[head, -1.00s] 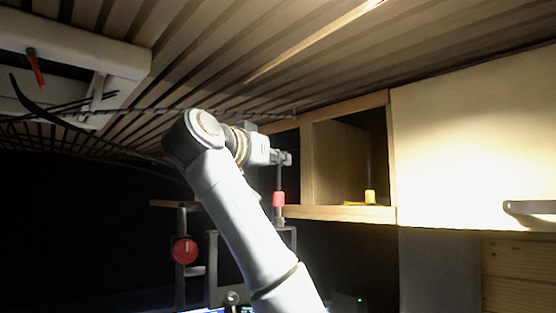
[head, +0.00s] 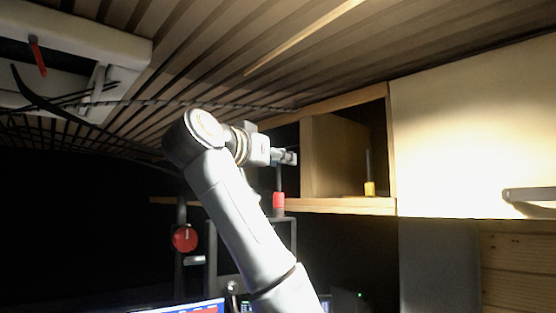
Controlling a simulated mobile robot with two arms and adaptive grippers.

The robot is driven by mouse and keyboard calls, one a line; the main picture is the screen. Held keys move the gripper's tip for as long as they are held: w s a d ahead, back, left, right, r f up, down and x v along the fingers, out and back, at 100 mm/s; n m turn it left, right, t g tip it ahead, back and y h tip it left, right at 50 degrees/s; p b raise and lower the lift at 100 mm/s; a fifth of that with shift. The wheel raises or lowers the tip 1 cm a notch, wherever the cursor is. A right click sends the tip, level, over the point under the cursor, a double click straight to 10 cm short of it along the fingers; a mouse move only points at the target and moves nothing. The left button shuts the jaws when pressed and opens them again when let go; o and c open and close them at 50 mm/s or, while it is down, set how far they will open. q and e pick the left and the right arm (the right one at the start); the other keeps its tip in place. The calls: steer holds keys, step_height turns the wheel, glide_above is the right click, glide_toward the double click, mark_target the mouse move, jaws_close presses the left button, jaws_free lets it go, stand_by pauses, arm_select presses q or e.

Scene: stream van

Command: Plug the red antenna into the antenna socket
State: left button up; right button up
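The red antenna (head: 278,199) has a thin grey rod and a red base; it hangs upright with the base down. My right gripper (head: 288,158), at the end of the arm rising from the bottom middle, is shut on the upper part of the rod. The red base is in front of the left part of the wooden shelf, near its edge in the picture; I cannot tell the gap in depth. I cannot make out the antenna socket. My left gripper is not in view.
A yellow-based antenna (head: 370,188) stands upright on the open wooden shelf (head: 340,206). A closed cabinet door (head: 460,130) is to the right. A red round knob (head: 185,238) on a dark frame and a lit screen (head: 190,307) are below. A slatted ceiling is above.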

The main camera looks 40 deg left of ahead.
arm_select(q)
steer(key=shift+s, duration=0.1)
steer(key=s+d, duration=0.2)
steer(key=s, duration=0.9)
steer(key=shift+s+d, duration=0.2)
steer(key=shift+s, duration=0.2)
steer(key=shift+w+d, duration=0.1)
